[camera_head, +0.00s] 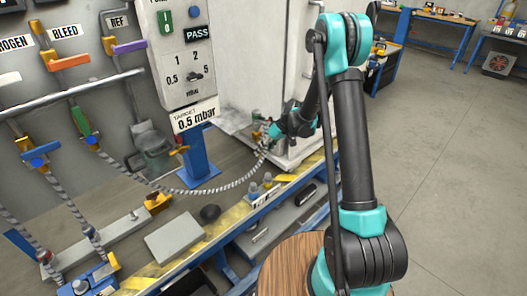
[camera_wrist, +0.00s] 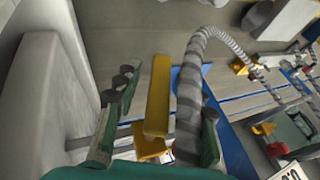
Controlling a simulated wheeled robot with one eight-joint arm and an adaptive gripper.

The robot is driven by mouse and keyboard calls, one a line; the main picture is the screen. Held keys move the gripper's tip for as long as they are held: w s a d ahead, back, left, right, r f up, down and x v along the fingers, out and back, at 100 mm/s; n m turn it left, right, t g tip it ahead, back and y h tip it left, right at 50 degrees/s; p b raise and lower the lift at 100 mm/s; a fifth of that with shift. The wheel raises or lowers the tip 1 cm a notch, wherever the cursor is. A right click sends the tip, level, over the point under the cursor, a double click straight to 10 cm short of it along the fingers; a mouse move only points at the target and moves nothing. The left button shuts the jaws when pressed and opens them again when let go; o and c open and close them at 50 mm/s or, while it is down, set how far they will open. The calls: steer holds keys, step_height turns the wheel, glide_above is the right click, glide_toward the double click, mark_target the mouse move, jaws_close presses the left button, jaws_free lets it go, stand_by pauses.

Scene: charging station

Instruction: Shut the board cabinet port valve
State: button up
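The port valve's yellow lever handle (camera_wrist: 158,95) stands between the fingers of my gripper (camera_wrist: 166,98) in the wrist view. A grey ribbed hose (camera_wrist: 190,85) runs beside the lever, close to the right finger. My gripper is open, with gaps on both sides of the lever. In the head view my gripper (camera_head: 272,131) is low at the pale cabinet (camera_head: 300,150), where the hose (camera_head: 228,188) ends. The valve is mostly hidden there by my gripper and is too small to read. Whether a finger touches the hose is unclear.
A panel with the orange-handled BLEED valve (camera_head: 70,62), the purple-handled REF valve (camera_head: 130,47) and a gauge box (camera_head: 182,50) reading PASS stands left. The cabinet wall (camera_wrist: 45,95) is close to the left finger. Open floor (camera_head: 450,170) lies right.

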steer(key=v, duration=0.7)
steer(key=shift+r, duration=0.25)
steer(key=shift+d, duration=0.15)
